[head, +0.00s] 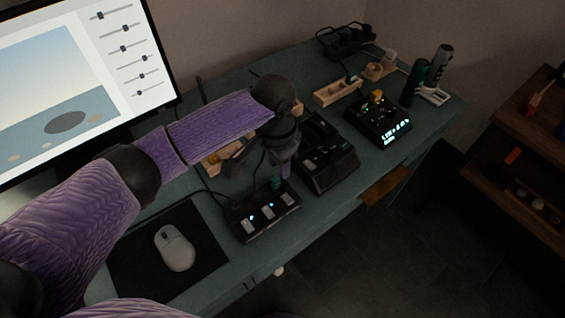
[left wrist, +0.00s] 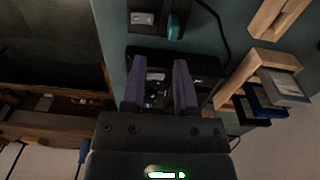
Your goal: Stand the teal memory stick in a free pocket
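The teal memory stick (head: 276,182) appears to stand upright at the back edge of a black hub (head: 263,212) with lit spots. In the left wrist view the teal stick (left wrist: 174,27) shows beside the hub (left wrist: 150,18), beyond my fingertips. My left gripper (head: 287,172) is just right of the stick, apart from it. In the left wrist view its two purple fingers (left wrist: 158,80) are spread with nothing held between them. A wooden holder (left wrist: 235,78) there bears grey, blue and dark pieces. Which pockets are free is unclear. My right gripper is not in view.
A black device (head: 328,155) lies right of the hub, with a lit yellow-knobbed box (head: 378,120) beyond it. A wooden block with pockets (head: 337,92) stands behind. A mouse (head: 174,248) rests on a dark mat. My left arm covers part of another wooden holder (head: 214,162).

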